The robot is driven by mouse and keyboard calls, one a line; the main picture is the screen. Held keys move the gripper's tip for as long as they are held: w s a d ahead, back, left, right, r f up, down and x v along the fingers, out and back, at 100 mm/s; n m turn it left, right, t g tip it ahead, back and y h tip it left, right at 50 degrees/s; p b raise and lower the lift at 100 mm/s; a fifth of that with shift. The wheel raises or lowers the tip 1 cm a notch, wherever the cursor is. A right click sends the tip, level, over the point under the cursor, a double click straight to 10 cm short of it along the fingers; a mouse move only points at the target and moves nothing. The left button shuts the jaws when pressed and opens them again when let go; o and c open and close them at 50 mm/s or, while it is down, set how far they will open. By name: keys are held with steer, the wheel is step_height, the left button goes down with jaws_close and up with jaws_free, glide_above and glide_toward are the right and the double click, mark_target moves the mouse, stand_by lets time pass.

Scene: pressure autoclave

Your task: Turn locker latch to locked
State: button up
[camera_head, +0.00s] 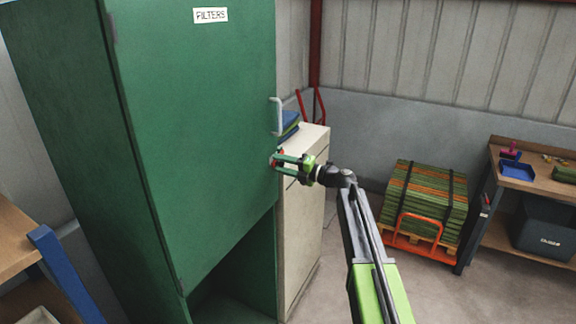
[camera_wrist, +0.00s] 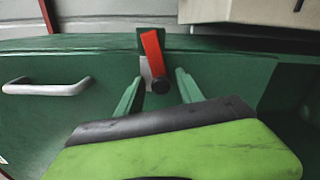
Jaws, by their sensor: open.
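The tall green locker (camera_head: 200,120) has its door closed above an open lower bay. Its latch (camera_wrist: 152,52) is a red lever on a small grey plate near the door edge, with a black knob at one end. The lever stands slightly tilted in the wrist view; in the head view only a bit of red (camera_head: 280,153) shows beside my fingers. My gripper (camera_head: 277,163) is open at the door edge, below the pale handle (camera_head: 275,116). In the wrist view its two green fingers (camera_wrist: 157,80) lie either side of the knob, apart from it.
A cream cabinet (camera_head: 305,225) stands close on the locker's right, with blue folded items (camera_head: 289,124) on top. A pallet stack of green and orange sheets (camera_head: 425,200) and a workbench (camera_head: 520,183) stand farther right. Floor between is clear. A shelf (camera_head: 15,240) is at left.

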steer(key=v, duration=1.7)
steer(key=shift+d, duration=0.25)
steer(key=shift+s, duration=0.1)
steer(key=shift+c, duration=0.4)
